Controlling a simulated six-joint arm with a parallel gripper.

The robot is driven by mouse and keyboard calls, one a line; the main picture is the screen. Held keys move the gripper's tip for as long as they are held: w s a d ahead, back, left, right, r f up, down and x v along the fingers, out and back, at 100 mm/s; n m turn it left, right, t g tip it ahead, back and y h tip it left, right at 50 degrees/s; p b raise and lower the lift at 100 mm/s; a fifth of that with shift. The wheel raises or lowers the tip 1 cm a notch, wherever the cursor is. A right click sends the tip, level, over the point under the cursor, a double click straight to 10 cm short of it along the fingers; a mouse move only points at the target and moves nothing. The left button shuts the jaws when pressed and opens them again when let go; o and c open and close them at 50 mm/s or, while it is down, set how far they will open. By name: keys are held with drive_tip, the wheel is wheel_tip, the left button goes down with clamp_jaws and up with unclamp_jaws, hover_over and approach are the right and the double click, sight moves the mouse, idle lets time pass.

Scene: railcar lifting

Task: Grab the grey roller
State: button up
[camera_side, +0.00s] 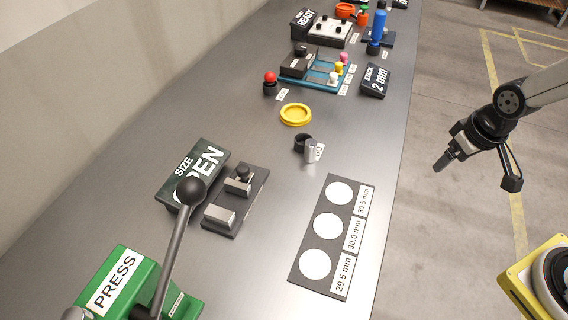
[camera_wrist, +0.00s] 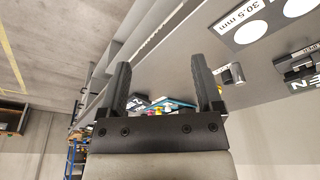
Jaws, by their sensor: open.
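In the wrist view the grey roller (camera_wrist: 237,73) shows to the right of my right-hand finger, next to the dark holder (camera_wrist: 224,76). My gripper (camera_side: 478,171) is off to the right of the bench, over the floor and well away from the roller. Its two fingers stand wide apart in the wrist view (camera_wrist: 161,68), with nothing between them.
A dark plate with white discs (camera_side: 325,226) lies front right of the roller. A yellow ring (camera_side: 296,114) lies behind it. Bare bench surrounds the roller.

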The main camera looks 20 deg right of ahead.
drive_tip(key=n+g, duration=0.2)
drive_tip(key=n, duration=0.5)
hover_over(311, 142)
drive_tip(key=d, duration=0.1)
drive_tip(key=f, duration=0.3)
drive_tip(key=shift+s+d+f, duration=0.1)
drive_tip(key=shift+s, duration=0.1)
drive_tip(key=shift+w+a+f+g, duration=0.2)
drive_tip(key=shift+w+a+g, duration=0.1)
drive_tip(key=shift+a, duration=0.3)
drive_tip(key=shift+f, duration=0.1)
drive_tip(key=shift+f, duration=1.25)
drive_tip(key=shift+f, duration=0.1)
